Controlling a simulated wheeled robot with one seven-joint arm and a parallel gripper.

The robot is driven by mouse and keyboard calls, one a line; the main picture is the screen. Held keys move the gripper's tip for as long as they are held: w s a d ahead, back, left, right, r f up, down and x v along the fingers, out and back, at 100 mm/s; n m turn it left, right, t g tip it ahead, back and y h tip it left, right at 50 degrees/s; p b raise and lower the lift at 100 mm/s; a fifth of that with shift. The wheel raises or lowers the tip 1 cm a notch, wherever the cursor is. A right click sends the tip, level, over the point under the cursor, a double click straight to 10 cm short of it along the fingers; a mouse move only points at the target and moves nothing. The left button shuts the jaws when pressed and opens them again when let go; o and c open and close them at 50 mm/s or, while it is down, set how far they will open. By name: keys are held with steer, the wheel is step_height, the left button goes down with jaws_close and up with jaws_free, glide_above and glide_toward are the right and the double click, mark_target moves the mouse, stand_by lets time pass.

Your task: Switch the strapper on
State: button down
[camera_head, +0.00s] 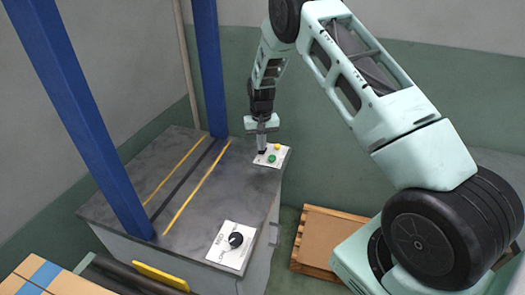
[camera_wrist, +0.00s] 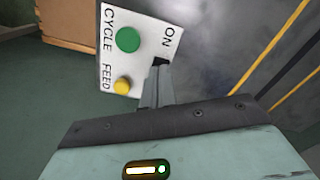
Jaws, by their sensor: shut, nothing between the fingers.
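The strapper's grey table top (camera_head: 195,185) carries a small white control panel (camera_head: 271,162) at its far right corner. In the wrist view the panel (camera_wrist: 139,18) has a green button (camera_wrist: 128,39) by the word CYCLE, a yellow button (camera_wrist: 122,86) by FEED, and the word ON beside a black switch (camera_wrist: 161,61). My gripper (camera_head: 262,151) is shut and empty, pointing down at the panel. In the wrist view its fingertips (camera_wrist: 160,72) are right at the black switch and hide part of it. I cannot tell whether they touch it or which way it is set.
A blue frame (camera_head: 85,110) stands over the table, with yellow lines and a dark slot beneath. A white panel with a black knob (camera_head: 235,240) is at the front right corner. A wooden pallet with brown board (camera_head: 327,238) lies on the floor, right. Cardboard boxes (camera_head: 45,278) are front left.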

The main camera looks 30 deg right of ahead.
steer(key=shift+f+b, duration=0.35)
steer(key=shift+f, duration=0.35)
steer(key=shift+r, duration=0.1)
steer(key=shift+r+p, duration=2.4)
steer(key=shift+r, duration=1.05)
